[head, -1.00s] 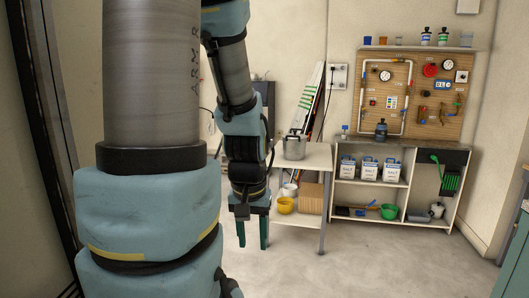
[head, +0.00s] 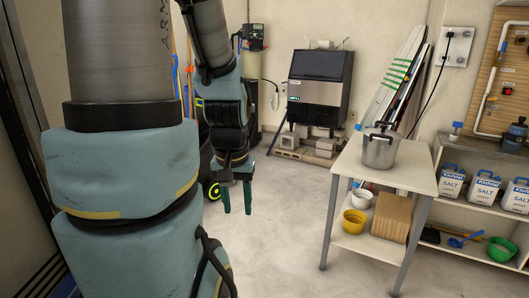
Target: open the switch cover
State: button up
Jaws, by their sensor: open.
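A white table (head: 412,170) with a metal pot (head: 380,148) stands at centre right. A shelf with salt containers (head: 487,189) is at the far right. Long boards (head: 398,75) lean on the wall. The floor (head: 290,225) in the middle is clear.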

aim_at(294, 107)
jog(key=i+j, duration=0.15)
jog(key=i, duration=0.65)
jog(key=i+j, duration=0.15)
jog(key=i, duration=0.65)
jog(key=i+j, duration=0.15)
jog(key=i, duration=0.7)
jog(key=i+l+z, duration=0.1)
jog(key=i+z, duration=0.3)
jog(key=i, duration=0.6)
jog(key=i+j+z, duration=0.2)
jog(key=i+z, duration=0.2)
jog(key=i, duration=0.6)
jog(key=i+z, duration=0.25)
jog(key=i, duration=0.7)
jog(key=i+j+z, duration=0.2)
jog(key=i, duration=0.7)
jog(key=i+u, duration=0.1)
jog(key=u, duration=0.3)
jog(key=l+u, duration=0.1)
jog(key=u, duration=0.35)
jog(key=i+l+u, duration=0.1)
jog(key=u, duration=0.3)
jog(key=i+l+u, duration=0.1)
jog(key=u, duration=1)
